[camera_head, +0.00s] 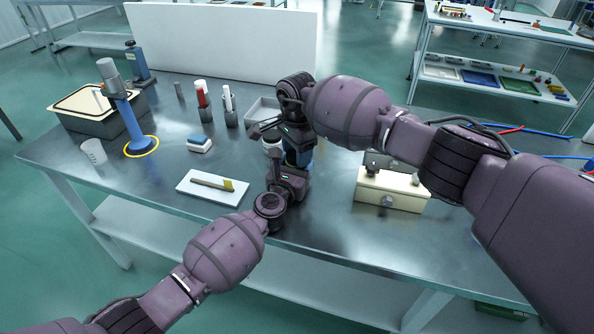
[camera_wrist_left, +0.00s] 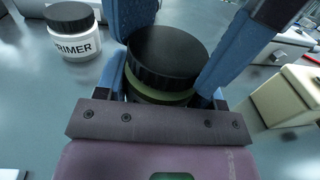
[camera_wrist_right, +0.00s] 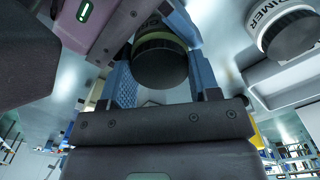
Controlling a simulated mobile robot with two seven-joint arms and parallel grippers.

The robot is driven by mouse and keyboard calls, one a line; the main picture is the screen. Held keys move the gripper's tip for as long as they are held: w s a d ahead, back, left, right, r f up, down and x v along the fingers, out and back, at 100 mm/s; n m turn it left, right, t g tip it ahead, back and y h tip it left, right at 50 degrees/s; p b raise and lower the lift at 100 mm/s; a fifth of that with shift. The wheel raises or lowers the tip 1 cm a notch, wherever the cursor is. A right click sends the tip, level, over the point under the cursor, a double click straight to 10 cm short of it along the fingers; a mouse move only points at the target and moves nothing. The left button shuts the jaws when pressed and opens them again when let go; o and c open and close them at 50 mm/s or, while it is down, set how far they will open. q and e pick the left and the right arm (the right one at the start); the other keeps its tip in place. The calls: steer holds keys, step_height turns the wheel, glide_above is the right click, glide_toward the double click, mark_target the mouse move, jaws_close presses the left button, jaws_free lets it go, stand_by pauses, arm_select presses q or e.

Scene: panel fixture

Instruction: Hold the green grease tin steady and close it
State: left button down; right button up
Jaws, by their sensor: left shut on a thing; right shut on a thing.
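The green grease tin (camera_wrist_left: 172,97) is between the fingers of my left gripper (camera_wrist_left: 165,85), which is shut on its body. Its black lid (camera_wrist_left: 168,52) sits on top, with a green band below. I cannot tell whether the lid is fully seated. My right gripper (camera_wrist_right: 165,75) is shut on the black lid (camera_wrist_right: 160,64), its blue fingers on either side. In the head view my right gripper (camera_head: 298,158) is above my left gripper (camera_head: 287,178), and together they hide the tin.
A white primer jar (camera_wrist_left: 72,30) with a black lid stands close by. A cream fixture block (camera_head: 390,190) stands to the right. A white board with a brush (camera_head: 190,194), a blue-and-white block (camera_head: 199,145) and marker holders are left. The table's front edge is clear.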

steer(key=o, duration=1)
steer(key=shift+r, duration=2.25)
steer(key=shift+c, duration=0.3)
